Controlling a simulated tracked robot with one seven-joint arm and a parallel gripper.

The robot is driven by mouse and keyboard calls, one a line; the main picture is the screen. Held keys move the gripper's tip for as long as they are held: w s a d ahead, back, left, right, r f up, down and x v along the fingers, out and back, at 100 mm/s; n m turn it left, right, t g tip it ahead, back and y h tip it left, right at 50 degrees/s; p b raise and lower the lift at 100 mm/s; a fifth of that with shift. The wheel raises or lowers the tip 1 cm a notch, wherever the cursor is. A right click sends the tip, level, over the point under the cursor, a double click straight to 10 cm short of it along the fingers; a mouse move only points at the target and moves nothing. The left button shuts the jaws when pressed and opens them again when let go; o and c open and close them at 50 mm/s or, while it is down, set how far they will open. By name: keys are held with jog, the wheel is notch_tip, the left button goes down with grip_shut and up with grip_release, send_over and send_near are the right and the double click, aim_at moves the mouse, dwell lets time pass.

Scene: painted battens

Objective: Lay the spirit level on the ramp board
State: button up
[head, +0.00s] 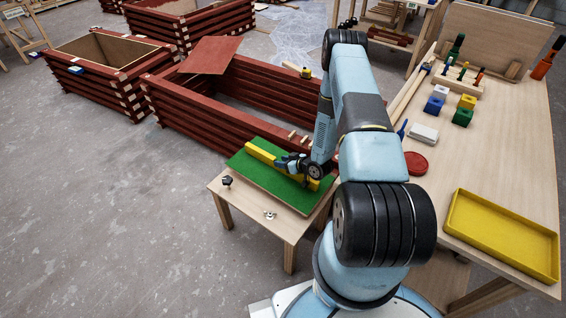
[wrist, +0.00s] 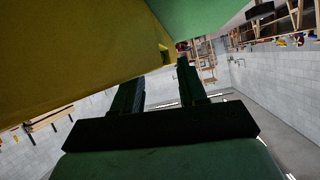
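The spirit level (head: 262,153) is a long yellow bar. In the head view it lies lengthwise along the green ramp board (head: 252,172), which rests on a small wooden table. My gripper (head: 287,163) is low over the board, right beside the level's middle, and hides part of it. In the wrist view the level (wrist: 70,55) fills the upper left, and the green board (wrist: 190,14) shows behind it at the top. The two dark fingers stand apart with a clear gap between them, close to the yellow bar. Whether they touch it cannot be told.
A dark knob (head: 227,181) and a small metal piece (head: 269,215) lie on the small table (head: 250,208). A red batten frame (head: 190,118) stands behind it. The workbench on the right holds a yellow tray (head: 500,236), a red disc (head: 416,163) and coloured blocks. The floor at left is clear.

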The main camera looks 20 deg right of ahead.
jog(key=o, duration=0.4)
jog(key=shift+c, duration=0.2)
jog(key=shift+s+d, duration=0.1)
jog(key=shift+v, duration=3.6)
